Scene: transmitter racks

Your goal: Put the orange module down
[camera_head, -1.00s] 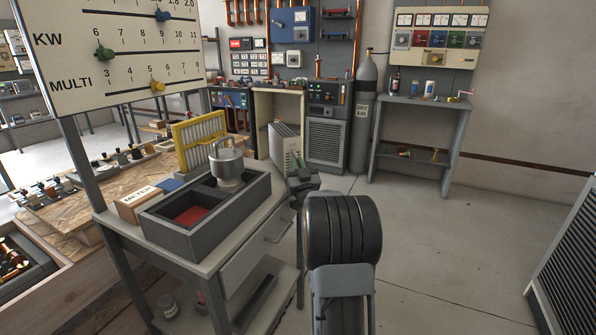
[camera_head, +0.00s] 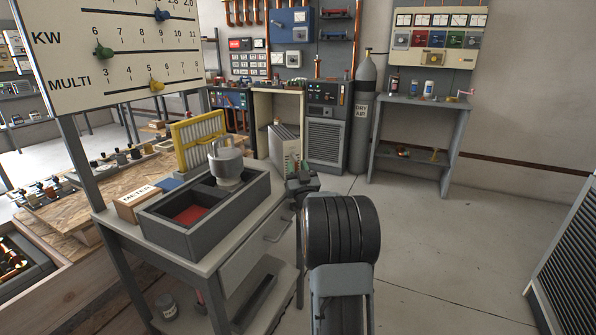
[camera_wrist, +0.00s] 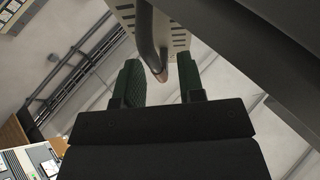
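No clearly orange module shows in either view. A grey slotted box-shaped module (camera_head: 283,143) stands upright in front of an open tan cabinet in the head view; its lower part is hidden behind the bench. In the wrist view its pale perforated face (camera_wrist: 178,32) fills the top, with a dark curved handle (camera_wrist: 146,38) ending in a brownish tip. My gripper (camera_wrist: 161,80) has its green fingertips apart, on either side of the handle end, with gaps visible. In the head view my gripper (camera_head: 298,167) is just in front of the module.
The tan cabinet (camera_head: 262,105) is behind the module. A gas cylinder (camera_head: 364,120) stands right of it.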

